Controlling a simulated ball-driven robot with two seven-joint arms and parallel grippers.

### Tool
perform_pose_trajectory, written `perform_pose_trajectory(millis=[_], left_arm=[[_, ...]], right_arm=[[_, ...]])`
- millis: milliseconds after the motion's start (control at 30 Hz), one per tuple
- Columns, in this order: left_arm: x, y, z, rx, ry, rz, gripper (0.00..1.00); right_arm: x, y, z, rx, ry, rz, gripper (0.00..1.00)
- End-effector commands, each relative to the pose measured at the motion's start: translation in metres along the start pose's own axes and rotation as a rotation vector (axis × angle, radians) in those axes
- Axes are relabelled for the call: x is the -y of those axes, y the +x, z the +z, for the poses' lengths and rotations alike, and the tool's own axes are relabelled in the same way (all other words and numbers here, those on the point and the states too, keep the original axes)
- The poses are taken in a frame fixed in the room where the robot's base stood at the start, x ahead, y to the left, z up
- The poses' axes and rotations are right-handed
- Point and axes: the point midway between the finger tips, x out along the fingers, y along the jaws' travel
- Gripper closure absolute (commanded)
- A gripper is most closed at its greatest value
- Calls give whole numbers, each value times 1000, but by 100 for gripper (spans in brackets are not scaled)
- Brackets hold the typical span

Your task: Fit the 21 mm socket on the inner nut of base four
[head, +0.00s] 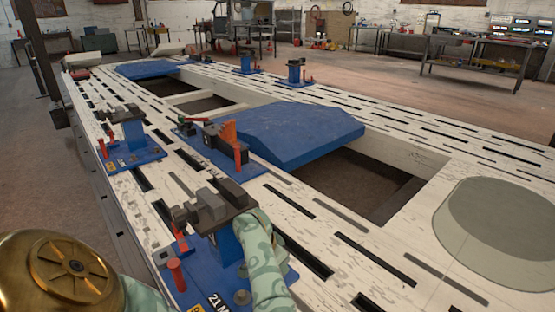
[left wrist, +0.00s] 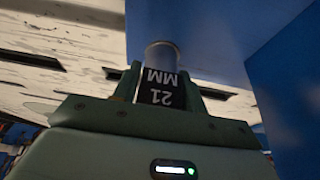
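In the left wrist view my left gripper (left wrist: 162,78) has its green fingers closed on the sides of a socket (left wrist: 162,54). The socket has a silver end and a black band that reads 21 MM, upside down. A blue surface fills the right side beyond it. In the head view the nearest blue base (head: 202,268) has a dark clamp on its column and grey nuts (head: 242,297) on its foot. A "21 M" marking shows at the bottom edge. I cannot read which base is number four. My left fingers are not clear there, and my right gripper is not in view.
A green-patterned arm link of mine covers the near base's right side. Other blue bases with clamps (head: 131,133) stand farther along the white slotted bench (head: 380,255). A large blue panel (head: 300,128) lies across it, beside an open gap.

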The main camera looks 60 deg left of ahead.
Motion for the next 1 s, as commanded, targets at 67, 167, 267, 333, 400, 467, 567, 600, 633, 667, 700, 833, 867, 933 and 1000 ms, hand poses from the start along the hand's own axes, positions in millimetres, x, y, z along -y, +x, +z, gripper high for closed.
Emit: perform_pose_trajectory(millis=[67, 167, 267, 333, 400, 467, 567, 600, 633, 667, 700, 833, 867, 933, 1000], left_arm=[[0, -1, -1, -1, 0, 0, 36], [0, -1, -1, -1, 0, 0, 36], [0, -1, -1, -1, 0, -1, 36], [0, -1, 0, 0, 0, 0, 36], [0, -1, 0, 0, 0, 0, 36], [0, -1, 0, 0, 0, 0, 36], [0, -1, 0, 0, 0, 0, 36], [0, -1, 0, 0, 0, 0, 36], [0, -1, 0, 0, 0, 0, 36], [0, -1, 0, 0, 0, 0, 36], [0, -1, 0, 0, 0, 0, 36], [0, -29, -6, -11, -2, -1, 36], [0, -38, -6, -13, -3, 0, 36], [0, -57, -7, -13, -2, -2, 36], [0, -74, -6, -13, -2, 0, 36]], right_arm=[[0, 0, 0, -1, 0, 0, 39], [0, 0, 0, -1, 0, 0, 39], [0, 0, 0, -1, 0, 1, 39], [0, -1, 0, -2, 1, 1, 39], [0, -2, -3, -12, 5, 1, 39], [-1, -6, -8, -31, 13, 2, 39], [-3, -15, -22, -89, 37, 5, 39], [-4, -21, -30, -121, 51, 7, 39], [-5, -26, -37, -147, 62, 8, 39], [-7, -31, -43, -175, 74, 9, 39], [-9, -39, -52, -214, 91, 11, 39], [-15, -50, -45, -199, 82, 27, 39], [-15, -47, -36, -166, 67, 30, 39], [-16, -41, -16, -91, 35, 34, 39], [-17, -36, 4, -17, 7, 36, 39]])
